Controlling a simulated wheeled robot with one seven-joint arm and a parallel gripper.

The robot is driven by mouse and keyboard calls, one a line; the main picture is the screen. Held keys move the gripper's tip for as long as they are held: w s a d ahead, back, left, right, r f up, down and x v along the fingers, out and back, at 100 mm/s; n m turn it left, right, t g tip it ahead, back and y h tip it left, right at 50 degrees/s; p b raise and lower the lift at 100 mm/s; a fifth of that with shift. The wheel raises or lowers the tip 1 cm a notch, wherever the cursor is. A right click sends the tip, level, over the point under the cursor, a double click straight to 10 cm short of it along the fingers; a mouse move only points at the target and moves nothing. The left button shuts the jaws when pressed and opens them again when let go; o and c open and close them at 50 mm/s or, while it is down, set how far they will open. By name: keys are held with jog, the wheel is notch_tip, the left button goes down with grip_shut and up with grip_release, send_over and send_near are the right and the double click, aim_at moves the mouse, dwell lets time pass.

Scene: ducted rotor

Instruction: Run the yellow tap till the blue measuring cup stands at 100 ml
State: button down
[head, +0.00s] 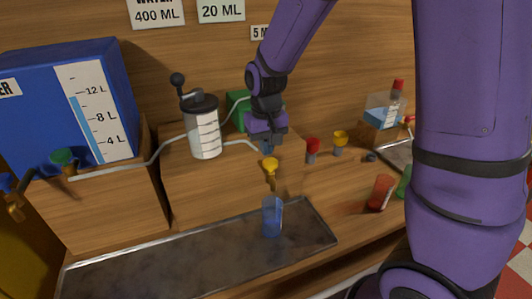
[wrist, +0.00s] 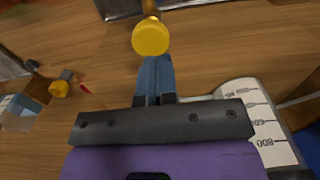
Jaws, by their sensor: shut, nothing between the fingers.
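The yellow tap (head: 270,164) stands above the sink tray, with its round yellow knob on top. The knob also shows large at the top of the wrist view (wrist: 150,37). The blue measuring cup (head: 271,217) stands upright on the tray below the yellow tap. Its water level and marks are too small to read.
A metal tray (head: 180,265) runs along the front. A blue tank (head: 45,105) with a green tap (head: 63,157) stands left. A white graduated cylinder (head: 204,130) stands behind the tray. Another yellow-topped tap (head: 340,138) stands farther back.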

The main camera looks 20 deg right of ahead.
aim_at(267, 161)
jog(key=shift+f, duration=1.1)
jog(key=shift+f, duration=0.9)
jog(key=shift+s+f, duration=0.15)
jog(key=shift+s, duration=0.05)
dwell(5.8)
